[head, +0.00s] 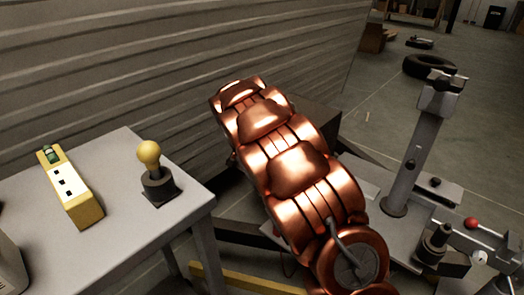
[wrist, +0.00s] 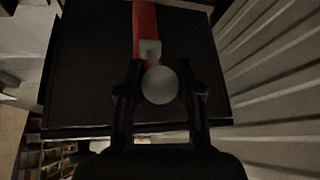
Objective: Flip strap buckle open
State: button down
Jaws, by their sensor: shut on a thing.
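In the wrist view, a red strap (wrist: 145,20) runs down over a dark box (wrist: 90,60). A pale grey buckle (wrist: 160,86) with a rounded end sits at the strap's lower end. My gripper (wrist: 159,74) is shut on the buckle, with one dark finger on each side of its round part. In the head view, a corner of the dark box (head: 312,117) shows beyond my copper-coloured arm. My arm hides the strap, the buckle and my gripper there.
A grey table (head: 118,165) on the left bears a yellow box (head: 70,190) and a yellow-knobbed lever (head: 150,160). A ribbed wall (head: 150,60) runs close behind. On the right stand a grey post (head: 415,150) and a red knob (head: 471,223). A tyre (head: 428,66) lies on open floor.

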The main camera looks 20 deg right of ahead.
jog(key=shift+s+a+f+h+b, duration=0.2)
jog(key=shift+a+f+h+b, duration=0.15)
jog(key=shift+h+b, duration=0.2)
jog(key=shift+a+t, duration=0.1)
jog(key=shift+t, duration=0.2)
jog(key=c, duration=0.7)
grip_release()
jog(key=shift+c, duration=0.2)
jog(key=v, duration=1.2)
jog(key=shift+c, duration=0.2)
